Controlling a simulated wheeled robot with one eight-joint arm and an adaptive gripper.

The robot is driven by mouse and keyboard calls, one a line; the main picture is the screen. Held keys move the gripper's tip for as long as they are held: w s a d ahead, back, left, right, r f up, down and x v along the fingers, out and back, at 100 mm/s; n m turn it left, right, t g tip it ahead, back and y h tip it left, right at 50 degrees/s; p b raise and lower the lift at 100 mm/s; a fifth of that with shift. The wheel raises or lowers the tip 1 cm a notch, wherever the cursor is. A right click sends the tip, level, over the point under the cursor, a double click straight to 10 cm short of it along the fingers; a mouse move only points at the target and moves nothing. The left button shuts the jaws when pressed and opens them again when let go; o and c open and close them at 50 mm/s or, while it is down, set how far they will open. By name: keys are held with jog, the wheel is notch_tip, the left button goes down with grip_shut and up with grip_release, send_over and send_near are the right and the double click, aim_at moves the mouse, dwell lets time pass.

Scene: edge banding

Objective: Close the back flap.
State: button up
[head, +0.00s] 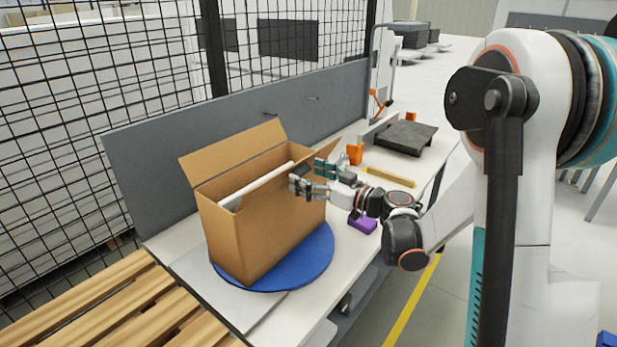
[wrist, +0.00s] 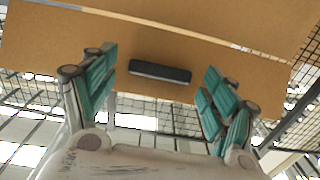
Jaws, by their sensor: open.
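The open cardboard box (head: 255,220) stands upright on a blue turntable (head: 310,262). Its back flap (head: 235,150) stands up and leans outward at the rear, toward the grey panel. A white item (head: 262,180) shows inside the box. My gripper (head: 307,175) is at the box's right upper edge, with its fingers spread and nothing seen between them. In the wrist view, brown cardboard (wrist: 215,52) spans the area ahead of my open fingers (wrist: 159,74). A dark bar (wrist: 160,71) shows between the fingers; I cannot tell what it is. Contact with the cardboard is unclear.
A grey panel (head: 150,180) and a mesh fence stand behind the box. A wooden slatted surface (head: 120,305) is at the lower left. A purple object (head: 362,224), an orange object (head: 354,154) and a dark platform (head: 405,137) are on the white table to the right.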

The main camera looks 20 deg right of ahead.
jog(key=shift+w+a, duration=0.1)
jog(key=shift+w, duration=0.05)
jog(key=shift+c, duration=0.3)
jog(key=c, duration=1.5)
jog(key=shift+o, duration=0.2)
jog(key=shift+r, duration=0.15)
